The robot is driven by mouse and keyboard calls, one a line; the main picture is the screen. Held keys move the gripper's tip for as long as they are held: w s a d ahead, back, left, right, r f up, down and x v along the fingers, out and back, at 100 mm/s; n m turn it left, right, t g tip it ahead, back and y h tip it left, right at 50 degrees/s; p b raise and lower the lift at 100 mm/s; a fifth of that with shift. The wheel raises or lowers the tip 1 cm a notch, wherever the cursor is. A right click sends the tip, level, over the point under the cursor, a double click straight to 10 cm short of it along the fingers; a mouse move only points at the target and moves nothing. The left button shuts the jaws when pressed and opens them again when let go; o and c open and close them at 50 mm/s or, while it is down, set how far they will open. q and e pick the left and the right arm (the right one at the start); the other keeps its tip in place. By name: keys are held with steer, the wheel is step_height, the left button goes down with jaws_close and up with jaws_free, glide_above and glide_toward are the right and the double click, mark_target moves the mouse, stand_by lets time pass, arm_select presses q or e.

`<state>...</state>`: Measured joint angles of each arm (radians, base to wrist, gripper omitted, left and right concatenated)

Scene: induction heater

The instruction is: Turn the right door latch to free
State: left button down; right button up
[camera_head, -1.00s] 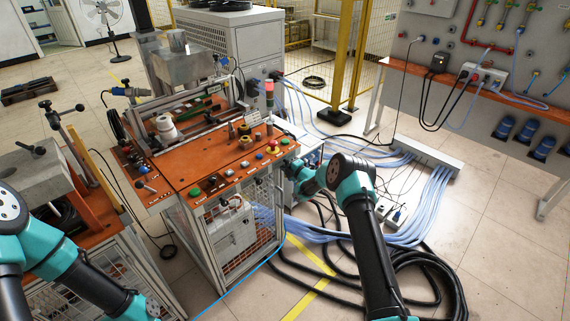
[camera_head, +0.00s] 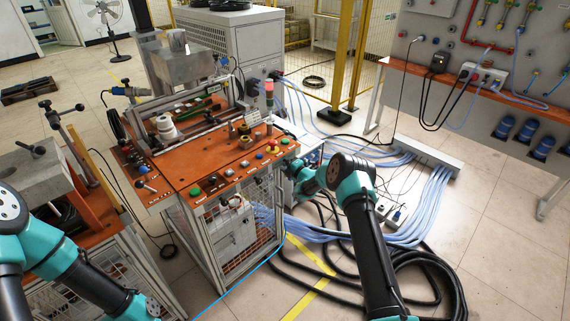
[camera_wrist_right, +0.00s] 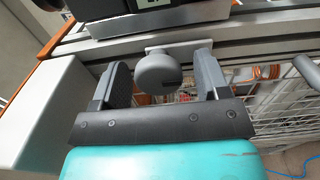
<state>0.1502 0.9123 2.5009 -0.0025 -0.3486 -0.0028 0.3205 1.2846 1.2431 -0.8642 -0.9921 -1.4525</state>
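A grey round latch knob (camera_wrist_right: 156,76) on a light plate sits on the cart's metal frame in the right wrist view. My right gripper (camera_wrist_right: 160,64) is open, with one dark finger on each side of the knob. A gap shows between the knob and each finger. In the head view my right arm reaches the right side of the orange-topped cart (camera_head: 222,172), and my wrist hides the latch there. My left arm shows at the lower left of the head view, but its gripper is out of the picture.
A wire mesh panel (camera_wrist_right: 275,105) lies below the frame rail (camera_wrist_right: 262,44), close to the right finger. A white panel (camera_wrist_right: 50,110) stands left of the gripper. Thick black cables (camera_head: 405,285) coil on the floor right of the cart.

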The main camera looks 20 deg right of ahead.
steer(key=shift+s, duration=0.1)
steer(key=v, duration=1.7)
steer(key=shift+s, duration=0.1)
steer(key=s+a+f+m+g+h, duration=0.1)
steer(key=s+a+f+m+g, duration=0.3)
steer(key=s+a+m, duration=0.25)
steer(key=s+a+f+m+g+h, duration=0.2)
steer(key=s+a+f+m+g, duration=0.2)
steer(key=s+a+m, duration=0.3)
steer(key=s+a+m+g, duration=0.3)
steer(key=s+m+g, duration=0.1)
steer(key=s, duration=0.7)
steer(key=s+a+m+g, duration=0.2)
steer(key=s+m, duration=0.5)
steer(key=s, duration=0.5)
steer(key=shift+a+r+g, duration=0.4)
steer(key=shift+g, duration=0.5)
